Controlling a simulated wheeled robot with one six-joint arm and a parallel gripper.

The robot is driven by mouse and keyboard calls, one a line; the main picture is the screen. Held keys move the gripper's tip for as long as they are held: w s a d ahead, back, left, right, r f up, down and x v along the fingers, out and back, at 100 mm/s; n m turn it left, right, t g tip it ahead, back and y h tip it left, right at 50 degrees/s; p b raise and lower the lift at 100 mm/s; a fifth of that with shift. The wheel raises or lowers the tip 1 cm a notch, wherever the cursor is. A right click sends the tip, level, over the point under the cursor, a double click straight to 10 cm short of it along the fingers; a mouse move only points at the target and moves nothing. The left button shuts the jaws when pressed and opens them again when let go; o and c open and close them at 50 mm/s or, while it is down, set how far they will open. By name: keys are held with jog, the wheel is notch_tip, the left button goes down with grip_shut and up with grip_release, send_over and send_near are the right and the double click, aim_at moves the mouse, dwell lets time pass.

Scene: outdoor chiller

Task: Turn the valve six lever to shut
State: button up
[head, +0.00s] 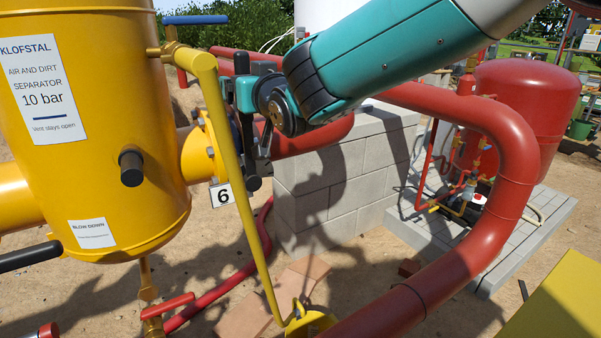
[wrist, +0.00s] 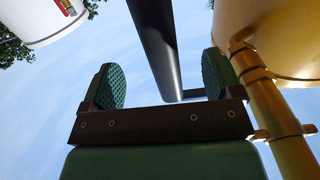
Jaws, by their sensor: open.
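The white tag "6" (head: 221,195) hangs beside the yellow flange, at the right of the yellow separator tank. A dark bar (head: 252,170), likely the valve six lever, hangs down close to the tag, partly hidden by my gripper. My gripper (head: 238,95) is at the bar's upper part, behind the thin yellow pipe. In the wrist view my gripper (wrist: 163,85) is open, with a green pad on each side. The dark bar (wrist: 155,45) reaches in between the pads, with a gap on both sides. The valve body is hidden.
The yellow tank (head: 130,190) stands close on the left. A blue lever (head: 195,20), a red lever (head: 168,306) and a black handle (head: 30,257) are nearby. A red pipe (head: 520,150) and block wall (head: 330,180) lie right.

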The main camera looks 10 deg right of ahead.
jog(key=b+v, duration=0.3)
jog(key=v, duration=0.3)
jog(key=shift+s+d+b, duration=0.1)
jog(key=shift+s+b, duration=0.05)
jog(key=shift+b, duration=0.15)
